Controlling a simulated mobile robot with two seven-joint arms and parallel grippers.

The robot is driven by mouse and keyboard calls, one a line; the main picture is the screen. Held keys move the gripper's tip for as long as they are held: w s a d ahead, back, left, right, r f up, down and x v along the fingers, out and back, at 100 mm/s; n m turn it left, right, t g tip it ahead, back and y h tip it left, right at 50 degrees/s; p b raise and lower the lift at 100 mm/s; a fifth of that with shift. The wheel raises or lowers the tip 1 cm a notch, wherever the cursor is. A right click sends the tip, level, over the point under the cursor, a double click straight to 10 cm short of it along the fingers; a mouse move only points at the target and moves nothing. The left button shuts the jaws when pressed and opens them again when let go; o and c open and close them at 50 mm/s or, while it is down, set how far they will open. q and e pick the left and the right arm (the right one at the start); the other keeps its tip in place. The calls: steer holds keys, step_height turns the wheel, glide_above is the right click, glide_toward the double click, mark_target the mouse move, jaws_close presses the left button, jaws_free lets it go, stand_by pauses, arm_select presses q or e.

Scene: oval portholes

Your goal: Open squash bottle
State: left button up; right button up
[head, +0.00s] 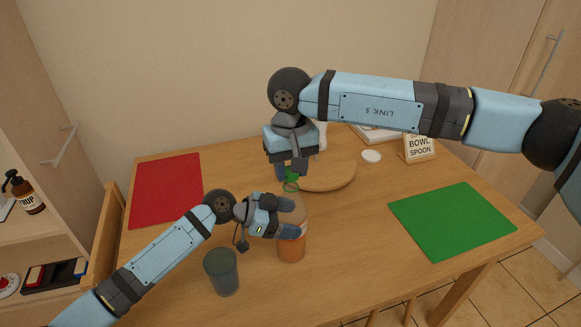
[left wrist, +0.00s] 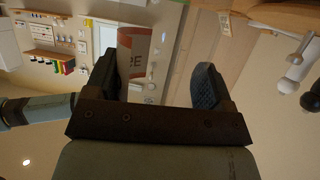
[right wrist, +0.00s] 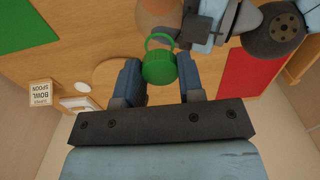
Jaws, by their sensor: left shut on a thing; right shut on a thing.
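The squash bottle (head: 291,247) stands on the table, orange below with a paler, see-through upper part. My left gripper (head: 290,218) is shut on the bottle's side, and a strip of its lettered label shows between the fingers in the left wrist view (left wrist: 131,55). My right gripper (head: 291,172) is above the bottle, pointing down, shut on the green cap (right wrist: 158,67). The bottle's neck is hard to make out, so I cannot tell whether cap and bottle touch.
A dark grey-blue cup (head: 222,273) stands left of the bottle, near the front edge. A round wooden board (head: 330,177) lies behind. A red mat (head: 166,187) is at the left, a green mat (head: 452,220) at the right. A sign (head: 419,146) and white lid (head: 371,156) stand behind.

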steer(key=shift+r, duration=2)
arm_select(q)
steer(key=o, duration=1.7)
